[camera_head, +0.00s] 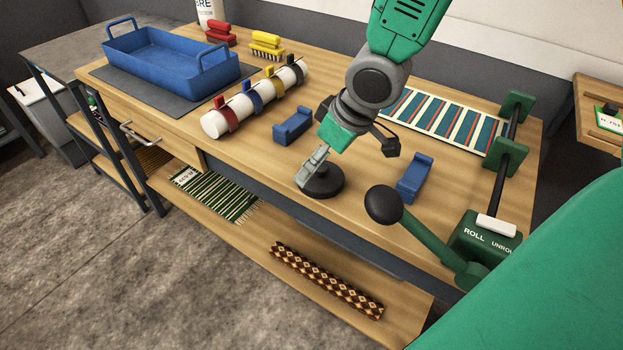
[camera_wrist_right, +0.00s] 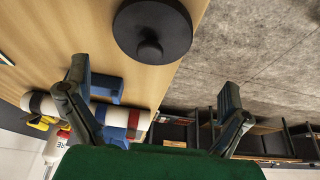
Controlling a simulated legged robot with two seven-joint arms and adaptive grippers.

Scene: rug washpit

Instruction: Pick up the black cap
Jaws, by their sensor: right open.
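The black cap (camera_head: 328,190) is a round dark disc with a small knob, lying on the wooden bench near its front edge. In the head view my right arm covers part of it. In the right wrist view the cap (camera_wrist_right: 152,28) shows whole at the top, its knob towards the camera. My right gripper (camera_head: 354,134) is above and behind the cap, its fingers spread. In the right wrist view its two fingers (camera_wrist_right: 160,115) are wide apart with nothing between them, and the cap lies clear of them. My left gripper is not in view.
Blue rests (camera_head: 293,126) (camera_head: 415,178) stand either side of the cap. A black-knobbed lever (camera_head: 383,204) and green roller (camera_head: 485,245) are to the right. A strapped white roll (camera_head: 255,98), blue tray (camera_head: 170,62) and striped rug (camera_head: 445,118) occupy the bench. A shelf (camera_head: 230,232) lies below.

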